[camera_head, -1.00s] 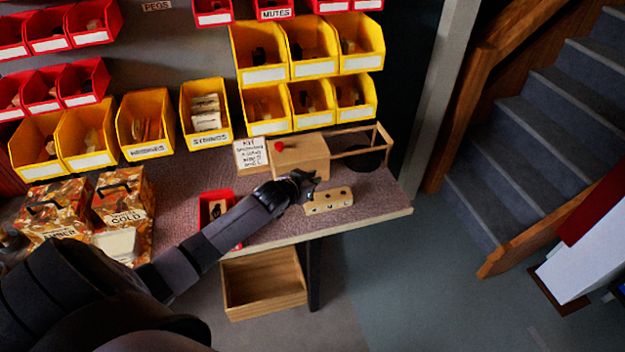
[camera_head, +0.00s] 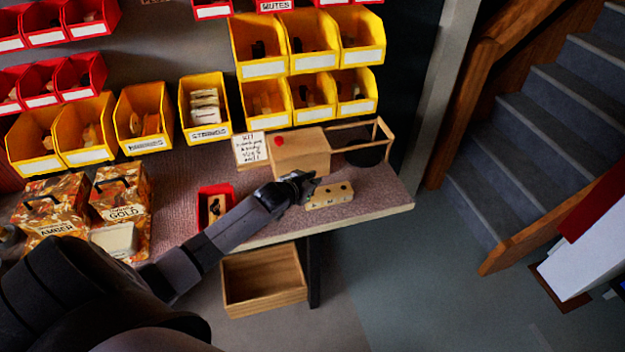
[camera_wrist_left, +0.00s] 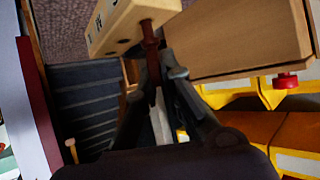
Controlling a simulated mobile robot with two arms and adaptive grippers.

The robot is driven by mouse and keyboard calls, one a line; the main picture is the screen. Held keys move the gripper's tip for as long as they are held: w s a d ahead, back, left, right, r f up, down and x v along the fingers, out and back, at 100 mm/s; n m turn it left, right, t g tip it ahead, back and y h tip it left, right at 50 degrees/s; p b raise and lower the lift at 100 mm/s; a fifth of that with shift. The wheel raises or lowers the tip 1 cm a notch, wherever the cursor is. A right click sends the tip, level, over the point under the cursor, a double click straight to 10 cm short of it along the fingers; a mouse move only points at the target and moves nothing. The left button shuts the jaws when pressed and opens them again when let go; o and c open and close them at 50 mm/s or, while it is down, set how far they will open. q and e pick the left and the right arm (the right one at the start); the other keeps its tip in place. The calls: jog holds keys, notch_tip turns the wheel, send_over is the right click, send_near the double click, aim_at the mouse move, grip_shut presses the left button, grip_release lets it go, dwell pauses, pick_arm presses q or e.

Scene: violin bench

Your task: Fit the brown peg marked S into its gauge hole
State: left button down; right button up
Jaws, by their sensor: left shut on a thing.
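The pale wooden gauge block (camera_head: 330,198) lies on the bench near its front right edge, with dark holes on top and letters on its side. My left gripper (camera_head: 303,186) is just left of the block. In the left wrist view it (camera_wrist_left: 160,76) is shut on a dark reddish-brown peg (camera_wrist_left: 151,50). The peg's far end overlaps the edge of the gauge block (camera_wrist_left: 125,22); I cannot tell whether it touches the block or enters a hole. No mark on the peg is readable. My right gripper is not in view.
A wooden box (camera_head: 305,157) with a red knob stands just behind the block, beside a written card (camera_head: 251,150) and a wooden frame (camera_head: 345,134). A red tray (camera_head: 203,216) sits left of my forearm. The bench (camera_head: 385,190) is clear right of the block.

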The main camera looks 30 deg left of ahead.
pick_arm(q)
jog(key=shift+s+f+b, duration=0.1)
jog(key=shift+f+b, duration=0.45)
jog(key=shift+f, duration=0.45)
jog(key=c, duration=1.7)
grip_release()
jog(key=shift+o, duration=0.2)
jog(key=v, duration=1.2)
